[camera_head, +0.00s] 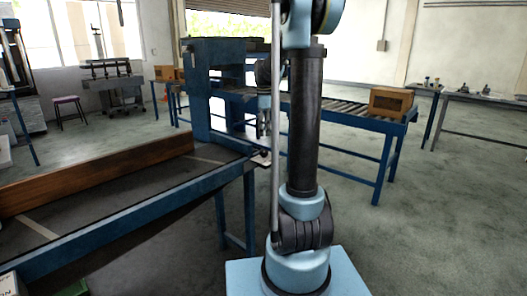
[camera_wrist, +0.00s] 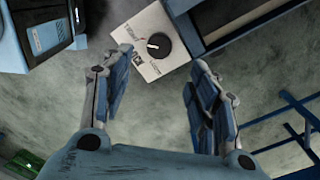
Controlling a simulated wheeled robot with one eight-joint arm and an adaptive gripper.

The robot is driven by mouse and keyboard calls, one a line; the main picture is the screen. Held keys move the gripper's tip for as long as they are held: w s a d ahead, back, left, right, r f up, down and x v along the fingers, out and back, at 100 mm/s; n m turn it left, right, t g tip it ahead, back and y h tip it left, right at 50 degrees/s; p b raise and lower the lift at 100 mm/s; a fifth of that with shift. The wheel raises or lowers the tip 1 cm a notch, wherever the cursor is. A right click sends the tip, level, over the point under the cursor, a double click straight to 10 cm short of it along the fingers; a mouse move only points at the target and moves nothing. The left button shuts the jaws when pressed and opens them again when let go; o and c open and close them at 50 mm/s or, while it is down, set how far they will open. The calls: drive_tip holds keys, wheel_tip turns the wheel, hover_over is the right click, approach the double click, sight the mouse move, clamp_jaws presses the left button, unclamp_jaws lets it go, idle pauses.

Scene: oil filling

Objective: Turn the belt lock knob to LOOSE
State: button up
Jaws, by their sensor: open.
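The belt lock knob (camera_wrist: 161,51) is a round black dial with a white pointer mark, on a pale lettered plate (camera_wrist: 128,24) at the top of the wrist view. The mark sits on the knob's left side; the lettering is too small to read surely, so I cannot tell which label it points to. My gripper (camera_wrist: 147,80) is open and empty, its two blue fingers spread either side of the plate's lower part. The knob lies just beyond the fingertips, between them in the picture; no contact shows. In the head view my arm hides part of the area near the table's end.
A blue-framed work table (camera_head: 150,212) with a wooden board (camera_head: 95,180) fills the left. A blue machine frame (camera_head: 200,90) stands at its far end. A roller conveyor (camera_head: 345,110) with a wooden crate (camera_head: 390,103) runs behind. Floor at right is clear.

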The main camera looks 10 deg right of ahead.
sight(264, 151)
wheel_tip(264, 151, down, 10)
drive_tip(key=shift+f, duration=0.1)
idle(0.4)
drive_tip(key=c, duration=1.1)
